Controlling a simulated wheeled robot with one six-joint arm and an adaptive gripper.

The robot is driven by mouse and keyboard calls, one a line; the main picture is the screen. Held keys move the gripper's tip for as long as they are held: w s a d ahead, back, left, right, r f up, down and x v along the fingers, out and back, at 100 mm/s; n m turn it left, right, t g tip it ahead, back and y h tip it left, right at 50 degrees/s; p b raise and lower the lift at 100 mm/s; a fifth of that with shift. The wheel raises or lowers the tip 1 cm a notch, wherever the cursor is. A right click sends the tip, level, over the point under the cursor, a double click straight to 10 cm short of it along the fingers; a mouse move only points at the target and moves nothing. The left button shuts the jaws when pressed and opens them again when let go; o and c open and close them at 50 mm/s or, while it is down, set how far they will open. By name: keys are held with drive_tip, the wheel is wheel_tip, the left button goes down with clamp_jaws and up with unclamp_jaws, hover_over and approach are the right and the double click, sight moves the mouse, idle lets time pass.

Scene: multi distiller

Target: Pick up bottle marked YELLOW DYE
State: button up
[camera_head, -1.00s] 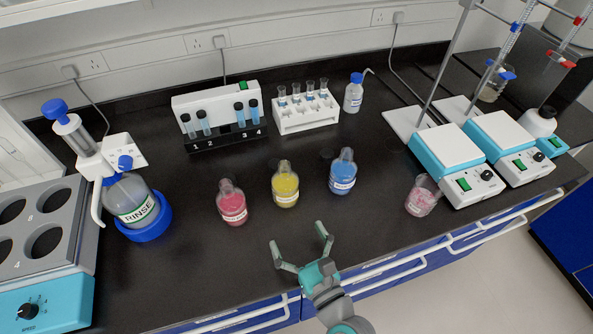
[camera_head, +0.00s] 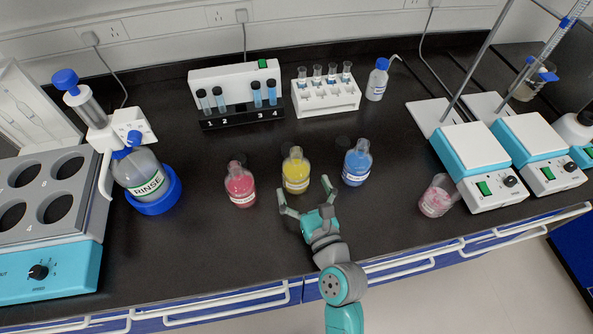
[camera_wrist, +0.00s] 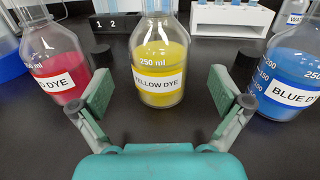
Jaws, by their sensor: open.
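The bottle marked YELLOW DYE (camera_head: 296,172) is clear glass with yellow liquid and a white label. It stands upright on the bench between the red dye bottle (camera_head: 240,186) and the blue dye bottle (camera_head: 357,164). My gripper (camera_head: 307,195) is open and empty, in front of the yellow bottle and slightly to its right. In the wrist view, the yellow bottle (camera_wrist: 160,60) stands ahead between the open fingers (camera_wrist: 165,95), beyond the fingertips, with its label facing me. The top of its neck is cut off there.
A pink-tinted beaker (camera_head: 438,197) stands at the right, beside hotplate stirrers (camera_head: 470,155). A RINSE bottle (camera_head: 145,180) stands at the left. A sensor rack (camera_head: 235,92) and white tube rack (camera_head: 325,98) stand behind.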

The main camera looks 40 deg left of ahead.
sight(297, 172)
drive_tip(key=x, duration=0.4)
drive_tip(key=shift+a+r, duration=0.15)
drive_tip(key=shift+r, duration=0.05)
